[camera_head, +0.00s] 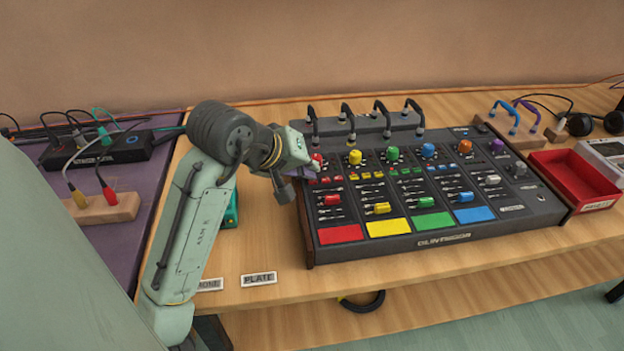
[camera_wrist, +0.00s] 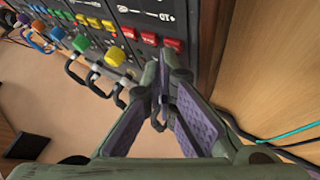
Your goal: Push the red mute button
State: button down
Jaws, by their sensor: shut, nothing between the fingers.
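The mixer (camera_head: 440,240) has a dark panel with coloured knobs, small buttons, sliders and coloured pads. A short row of small red buttons (camera_head: 325,181) sits below the red knob (camera_head: 318,158) in the leftmost column. In the wrist view several red buttons (camera_wrist: 150,38) show near the panel's edge; their lettering is too small to read, so I cannot tell which is the mute. My gripper (camera_wrist: 162,84) is shut and empty, its fingertips close to the rightmost red button (camera_wrist: 173,45) in that view. I cannot tell whether they touch. In the head view my wrist partly hides the mixer's upper left corner.
Black cables (camera_head: 346,115) arch over the mixer's back edge. A red tray (camera_head: 572,180) stands at its right. At the left a black box (camera_head: 110,152) and a wooden block with plugs (camera_head: 100,209) sit on a purple surface.

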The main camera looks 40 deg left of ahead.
jog(key=shift+d+f+b, duration=0.25)
jog(key=shift+f+b, duration=0.2)
jog(key=shift+f, duration=0.15)
dwell(0.8)
jog(key=shift+r+p, duration=0.45)
jog(key=shift+w+r, duration=0.1)
jog(key=shift+w, duration=0.05)
jog(key=shift+r, duration=0.15)
jog(key=shift+r+p, duration=0.25)
jog(key=shift+p, duration=0.2)
jog(key=shift+w+a+r+p, duration=0.1)
jog(key=shift+w+r+p, duration=0.15)
jog(key=shift+r+p, duration=0.35)
jog(key=shift+w+r+p, duration=0.2)
jog(key=shift+r+p, duration=0.3)
jog(key=shift+p, duration=0.1)
jog(key=r, duration=0.1)
jog(key=r+p, duration=0.2)
jog(key=shift+s+a+r, duration=0.1)
jog(key=shift+s, duration=0.15)
